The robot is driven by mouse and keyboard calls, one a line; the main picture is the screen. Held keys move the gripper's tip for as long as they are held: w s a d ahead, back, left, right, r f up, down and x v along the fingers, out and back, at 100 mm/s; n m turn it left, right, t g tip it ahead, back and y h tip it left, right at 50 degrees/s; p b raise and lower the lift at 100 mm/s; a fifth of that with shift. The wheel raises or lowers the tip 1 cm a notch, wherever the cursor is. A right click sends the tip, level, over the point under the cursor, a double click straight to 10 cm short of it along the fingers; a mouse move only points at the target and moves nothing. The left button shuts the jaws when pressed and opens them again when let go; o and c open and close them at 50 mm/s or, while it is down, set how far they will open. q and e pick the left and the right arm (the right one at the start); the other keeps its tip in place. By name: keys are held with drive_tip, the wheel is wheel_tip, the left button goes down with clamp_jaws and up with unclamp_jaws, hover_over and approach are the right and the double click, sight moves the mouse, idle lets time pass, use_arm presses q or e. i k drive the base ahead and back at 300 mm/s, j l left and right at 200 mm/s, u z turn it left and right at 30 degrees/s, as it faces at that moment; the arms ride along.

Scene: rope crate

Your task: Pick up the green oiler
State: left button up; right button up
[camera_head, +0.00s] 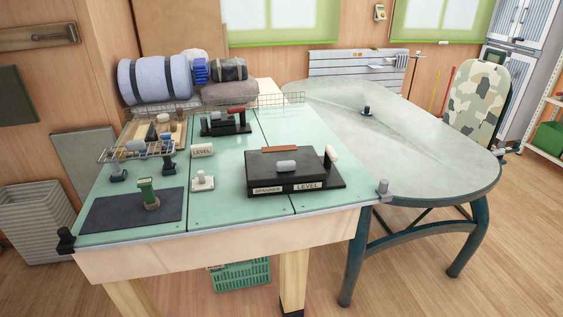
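The green oiler (145,186) appears to be the small upright green object on the dark mat (105,212), at the front left of the pale green worktable. A short tan cylindrical part shows at its lower right. It is too small to make out its spout or fine details. Neither of my grippers shows in this view.
A black labelled box (271,187) is farther right. A wire rack (136,150) with small items lies behind the mat. A large grey table (430,150) adjoins on the right.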

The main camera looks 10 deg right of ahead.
sight(150, 202)
drive_tip(key=i+j+z, duration=0.2)
drive_tip(key=j, duration=0.15)
drive_tip(key=i+j+z, duration=0.1)
drive_tip(key=j+z, duration=0.15)
drive_tip(key=j, duration=0.15)
drive_tip(key=i+j+z, duration=0.2)
drive_tip(key=j, duration=0.15)
drive_tip(key=k, duration=0.1)
